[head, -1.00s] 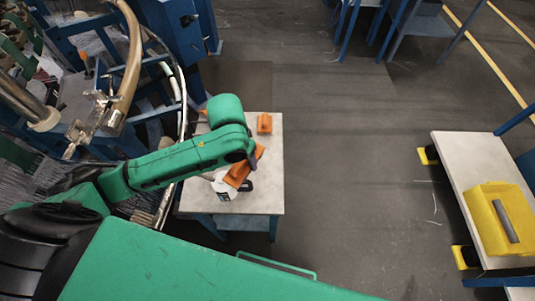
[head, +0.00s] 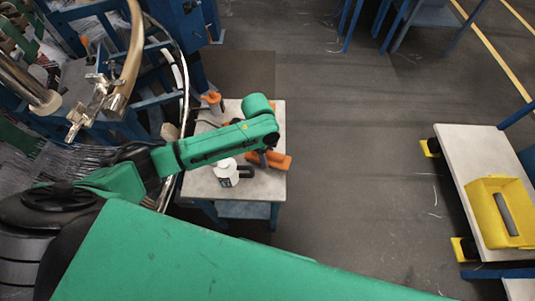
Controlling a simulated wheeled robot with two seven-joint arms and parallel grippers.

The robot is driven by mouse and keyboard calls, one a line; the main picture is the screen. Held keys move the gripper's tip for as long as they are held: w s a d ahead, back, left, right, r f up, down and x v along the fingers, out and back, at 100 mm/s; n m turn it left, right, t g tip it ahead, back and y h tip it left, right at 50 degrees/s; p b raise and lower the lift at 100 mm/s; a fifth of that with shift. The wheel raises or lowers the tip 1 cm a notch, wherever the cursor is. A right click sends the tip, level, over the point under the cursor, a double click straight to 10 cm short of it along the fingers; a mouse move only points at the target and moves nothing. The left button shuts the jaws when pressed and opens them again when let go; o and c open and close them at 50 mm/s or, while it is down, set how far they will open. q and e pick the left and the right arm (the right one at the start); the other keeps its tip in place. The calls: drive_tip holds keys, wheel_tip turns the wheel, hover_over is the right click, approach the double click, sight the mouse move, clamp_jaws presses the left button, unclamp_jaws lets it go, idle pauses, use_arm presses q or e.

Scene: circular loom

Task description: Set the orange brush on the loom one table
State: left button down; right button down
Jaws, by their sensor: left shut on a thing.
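The orange brush (head: 277,161) is at the end of my left arm, over the right part of the small pale-topped table (head: 262,188) beside the loom. My left gripper (head: 264,158) is shut on it. I cannot tell whether the brush touches the tabletop. The gripper's fingers are small and partly hidden by the arm. My right gripper is not in view.
A white object with a dark handle (head: 226,172) stands on the table, left of the brush. Another orange item (head: 214,102) is at the table's back left. The loom (head: 110,100) borders the left. A yellow bin (head: 490,215) sits on a right-hand table (head: 470,160).

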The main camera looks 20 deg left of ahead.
use_arm(q)
drive_tip(key=shift+w+f, duration=0.15)
drive_tip(key=shift+f, duration=0.25)
drive_tip(key=shift+r, duration=0.1)
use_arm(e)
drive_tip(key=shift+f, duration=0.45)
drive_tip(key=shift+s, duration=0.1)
use_arm(q)
drive_tip(key=shift+f+b, duration=0.3)
drive_tip(key=shift+f, duration=0.15)
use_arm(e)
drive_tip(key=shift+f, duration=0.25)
use_arm(q)
drive_tip(key=shift+f, duration=0.1)
drive_tip(key=shift+c, duration=0.2)
unclamp_jaws()
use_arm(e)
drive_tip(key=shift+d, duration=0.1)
